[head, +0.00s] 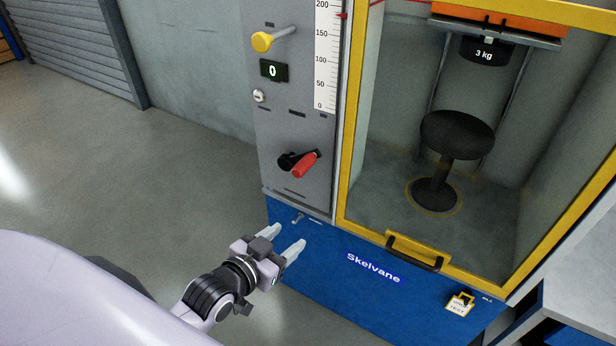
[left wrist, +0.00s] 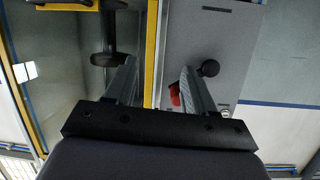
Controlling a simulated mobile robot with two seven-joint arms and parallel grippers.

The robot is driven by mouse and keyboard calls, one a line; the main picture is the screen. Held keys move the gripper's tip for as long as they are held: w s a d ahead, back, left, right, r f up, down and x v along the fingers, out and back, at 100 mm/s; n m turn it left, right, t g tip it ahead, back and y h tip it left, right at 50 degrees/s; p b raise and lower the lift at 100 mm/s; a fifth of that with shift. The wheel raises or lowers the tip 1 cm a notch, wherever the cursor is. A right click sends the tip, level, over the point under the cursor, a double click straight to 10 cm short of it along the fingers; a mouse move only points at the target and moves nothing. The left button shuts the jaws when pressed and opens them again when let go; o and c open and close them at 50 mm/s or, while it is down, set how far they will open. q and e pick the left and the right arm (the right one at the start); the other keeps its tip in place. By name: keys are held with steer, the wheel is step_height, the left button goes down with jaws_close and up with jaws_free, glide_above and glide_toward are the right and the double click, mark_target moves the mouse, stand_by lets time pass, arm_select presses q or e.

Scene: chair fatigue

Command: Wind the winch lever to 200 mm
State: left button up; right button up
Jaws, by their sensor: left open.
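The winch lever (head: 305,164) has a red grip on a black crank and sits low on the grey panel. In the left wrist view its red grip (left wrist: 175,94) is partly hidden behind one finger, with a round black part (left wrist: 208,68) beside it. A white scale (head: 326,60) marked 0 to 200 stands above, with a red pointer (head: 343,15) between 150 and 200. My left gripper (head: 284,240) is open and empty, below the lever in the head view and apart from it. My right gripper is not in view.
A small display (head: 273,71) reads 0, below a yellow-knobbed lever (head: 263,41). A yellow-framed door (head: 350,140) with a handle (head: 415,252) encloses a black stool (head: 456,136) under a 3 kg weight (head: 484,53). Floor (head: 150,170) at left is clear.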

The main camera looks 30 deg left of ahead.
mark_target(296, 175)
arm_select(q)
steer(key=w+a+r+t+b, duration=0.1)
steer(key=w+r, duration=0.1)
steer(key=w+a+r+t+b, duration=0.1)
steer(key=w+r, duration=0.1)
steer(key=w+a+r+t+b, duration=0.1)
steer(key=w+r, duration=0.2)
steer(key=shift+a+t+b, duration=0.15)
steer(key=shift+t+b, duration=0.15)
steer(key=shift+b, duration=0.05)
steer(key=shift+w+r, duration=0.2)
steer(key=shift+r, duration=0.05)
steer(key=shift+y, duration=0.3)
steer(key=shift+w+d+b, duration=0.2)
steer(key=shift+w+b, duration=0.1)
steer(key=shift+w, duration=3.15)
jaws_close()
